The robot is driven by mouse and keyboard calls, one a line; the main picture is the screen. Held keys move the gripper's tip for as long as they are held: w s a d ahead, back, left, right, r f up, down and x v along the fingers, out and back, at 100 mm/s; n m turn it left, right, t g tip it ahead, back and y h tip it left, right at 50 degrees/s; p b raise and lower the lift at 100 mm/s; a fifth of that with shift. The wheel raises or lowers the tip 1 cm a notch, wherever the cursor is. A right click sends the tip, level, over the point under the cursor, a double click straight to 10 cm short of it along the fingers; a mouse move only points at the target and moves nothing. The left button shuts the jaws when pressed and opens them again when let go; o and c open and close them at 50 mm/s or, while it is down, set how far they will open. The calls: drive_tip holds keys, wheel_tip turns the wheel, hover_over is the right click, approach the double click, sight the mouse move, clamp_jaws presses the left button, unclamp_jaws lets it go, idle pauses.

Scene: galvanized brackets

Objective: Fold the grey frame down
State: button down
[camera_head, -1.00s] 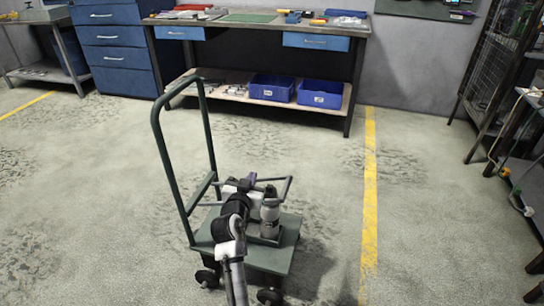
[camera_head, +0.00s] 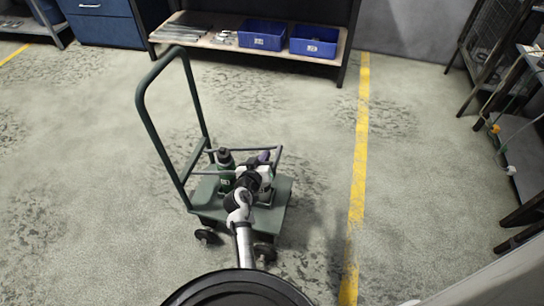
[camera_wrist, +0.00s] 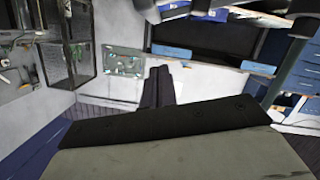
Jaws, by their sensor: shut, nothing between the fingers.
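The grey frame (camera_head: 279,163) is a thin bent bar on the small green trolley (camera_head: 207,207). It stands out above the deck, with its far bar behind a green bottle (camera_head: 226,168); I cannot tell its exact angle. My gripper (camera_head: 264,156) is over the deck, to the right of the bottle and close to the frame's right part. It hides some of the frame, and I cannot tell whether they touch. In the wrist view my two dark fingers (camera_wrist: 166,84) are together with nothing between them. The frame cannot be made out there.
The trolley's tall green handle (camera_head: 150,118) rises on the left. A workbench shelf (camera_head: 210,35) with blue bins (camera_head: 314,41) is behind. A yellow floor line (camera_head: 358,180) runs to the right, with open floor around the trolley. A rack and bench edge stand at the far right.

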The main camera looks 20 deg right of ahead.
drive_tip(key=d+f, duration=0.1)
drive_tip(key=w+d+f, duration=0.1)
drive_tip(key=f, duration=0.1)
drive_tip(key=d+f, duration=0.1)
drive_tip(key=shift+w+d+f, duration=0.1)
drive_tip(key=shift+w+f, duration=0.15)
drive_tip(key=shift+w, duration=0.15)
drive_tip(key=shift+f, duration=0.1)
